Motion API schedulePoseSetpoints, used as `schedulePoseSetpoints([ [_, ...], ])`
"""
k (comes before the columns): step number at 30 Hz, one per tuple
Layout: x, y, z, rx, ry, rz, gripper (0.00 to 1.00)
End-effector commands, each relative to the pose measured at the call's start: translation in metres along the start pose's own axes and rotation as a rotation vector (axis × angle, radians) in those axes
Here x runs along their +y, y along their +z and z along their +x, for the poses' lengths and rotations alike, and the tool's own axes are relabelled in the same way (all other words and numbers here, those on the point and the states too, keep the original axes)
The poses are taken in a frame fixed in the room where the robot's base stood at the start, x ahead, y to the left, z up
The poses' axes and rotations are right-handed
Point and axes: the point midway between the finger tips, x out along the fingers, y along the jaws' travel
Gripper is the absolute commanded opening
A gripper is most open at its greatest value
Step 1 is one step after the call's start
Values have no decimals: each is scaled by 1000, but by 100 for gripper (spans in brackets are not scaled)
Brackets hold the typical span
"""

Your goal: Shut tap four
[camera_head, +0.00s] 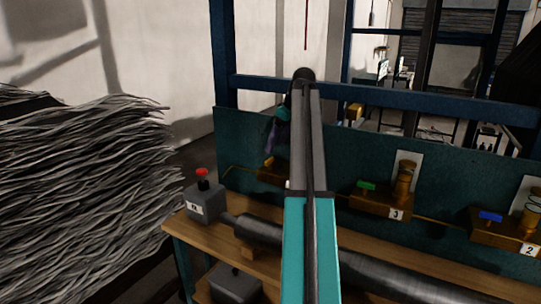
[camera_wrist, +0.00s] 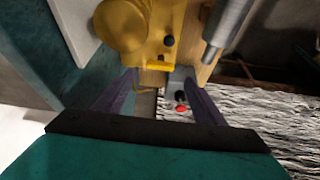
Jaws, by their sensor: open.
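A brass tap (camera_head: 272,175) with a small yellow-orange handle (camera_head: 269,161) sits at the left of the green panel in the head view. My arm partly covers it, and its number is hidden. In the wrist view a yellow tap body (camera_wrist: 125,25) fills the top, with a yellow part (camera_wrist: 155,65) reaching down between my fingertips. My gripper (camera_wrist: 160,80) is open, its purple fingers to either side of that part; I cannot tell whether they touch it. In the head view my gripper (camera_head: 274,135) shows above the left tap, partly behind my arm.
Tap three (camera_head: 380,204) with a green handle and tap two (camera_head: 505,232) with a blue handle stand to the right. A grey box (camera_head: 205,203) with a red knob (camera_head: 203,173) stands left on the wooden bench (camera_head: 190,235). Grey strands (camera_head: 80,190) are piled at far left.

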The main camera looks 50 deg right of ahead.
Motion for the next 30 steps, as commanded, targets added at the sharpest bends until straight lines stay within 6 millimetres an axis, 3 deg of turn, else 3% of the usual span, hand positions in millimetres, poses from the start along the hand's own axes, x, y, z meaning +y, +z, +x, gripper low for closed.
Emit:
schedulePoseSetpoints([
  [9, -2, 0, 45, -1, -1, -1, 64],
  [15, -1, -1, 62, -1, 0, -1, 64],
  [27, -1, -1, 68, 0, 0, -2, 64],
  [30, -1, -2, 68, 0, 0, -2, 51],
])
